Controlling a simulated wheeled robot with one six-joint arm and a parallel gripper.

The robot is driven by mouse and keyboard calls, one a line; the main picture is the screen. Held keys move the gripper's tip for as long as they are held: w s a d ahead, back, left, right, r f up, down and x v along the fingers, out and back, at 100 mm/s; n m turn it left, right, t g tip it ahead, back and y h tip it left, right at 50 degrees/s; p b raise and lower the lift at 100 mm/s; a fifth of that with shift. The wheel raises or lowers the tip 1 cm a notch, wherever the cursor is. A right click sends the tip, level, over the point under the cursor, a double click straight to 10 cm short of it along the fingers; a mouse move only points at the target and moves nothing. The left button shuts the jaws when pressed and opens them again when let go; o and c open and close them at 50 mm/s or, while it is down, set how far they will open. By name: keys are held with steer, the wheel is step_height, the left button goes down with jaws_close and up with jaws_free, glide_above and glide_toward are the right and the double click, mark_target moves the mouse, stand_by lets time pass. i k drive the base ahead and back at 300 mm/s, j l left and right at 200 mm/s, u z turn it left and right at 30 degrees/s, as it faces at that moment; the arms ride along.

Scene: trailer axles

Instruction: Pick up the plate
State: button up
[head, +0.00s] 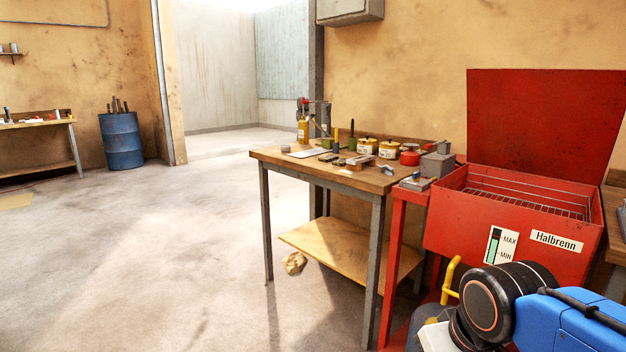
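A flat, pale, thin piece, which may be the plate (308,153), lies near the left front edge of the wooden workbench (330,171). It is small in the head view, and I cannot tell for sure that it is the plate. My arm shows at the lower right as a black joint and a blue link, well apart from the workbench top. My gripper's fingers are not in view, so what they hold is hidden.
Bottles, tins, a red pot (409,159) and small tools crowd the workbench. A red parts washer (520,215) with its lid up stands at right, near my arm. A blue drum (121,140) stands far left. The floor at left is clear.

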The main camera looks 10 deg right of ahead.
mark_target(340, 162)
steer(key=i+j+z, duration=0.4)
steer(key=i+j, duration=0.45)
steer(key=j, duration=0.1)
